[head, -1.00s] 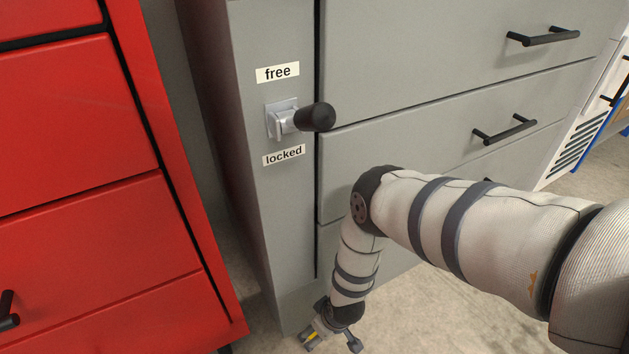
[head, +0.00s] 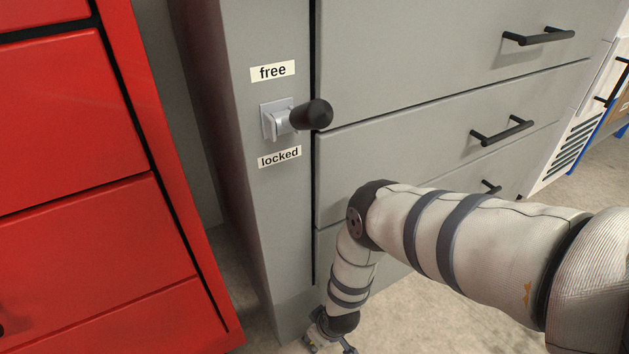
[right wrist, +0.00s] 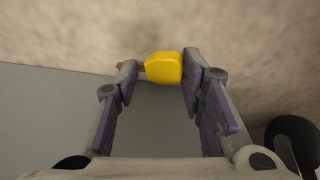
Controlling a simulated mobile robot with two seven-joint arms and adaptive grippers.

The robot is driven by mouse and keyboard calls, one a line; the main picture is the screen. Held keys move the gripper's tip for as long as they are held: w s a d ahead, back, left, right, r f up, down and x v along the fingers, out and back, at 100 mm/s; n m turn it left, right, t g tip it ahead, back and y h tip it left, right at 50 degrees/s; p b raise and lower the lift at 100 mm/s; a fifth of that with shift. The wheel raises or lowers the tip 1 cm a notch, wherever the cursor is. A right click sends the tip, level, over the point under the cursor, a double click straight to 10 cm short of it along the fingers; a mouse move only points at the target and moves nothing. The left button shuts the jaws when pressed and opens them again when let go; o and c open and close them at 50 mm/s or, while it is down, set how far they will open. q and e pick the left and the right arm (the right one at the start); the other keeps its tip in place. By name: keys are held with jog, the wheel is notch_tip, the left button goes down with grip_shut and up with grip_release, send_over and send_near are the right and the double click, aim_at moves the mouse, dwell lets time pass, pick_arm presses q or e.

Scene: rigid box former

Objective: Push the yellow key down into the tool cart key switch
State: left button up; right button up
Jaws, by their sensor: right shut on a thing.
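The yellow key (right wrist: 164,68) is between the fingers of my right gripper (right wrist: 160,69), near the tips, in the right wrist view. Its yellow head is against the right finger and a short brownish end points left past the other fingertip. The gripper is shut on it. In the head view my right gripper (head: 326,340) hangs low at the bottom edge, partly cut off, near the floor beside the grey cabinet's base. I cannot make out a key switch in either view. My left gripper is not in view.
A grey drawer cabinet (head: 420,90) has a black-knobbed lever (head: 311,115) between "free" and "locked" labels. A red drawer cabinet (head: 80,120) stands at the left, with a narrow gap between them. Pale floor (head: 440,325) is open at the lower middle.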

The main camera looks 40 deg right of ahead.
jog(key=shift+s+d, duration=0.15)
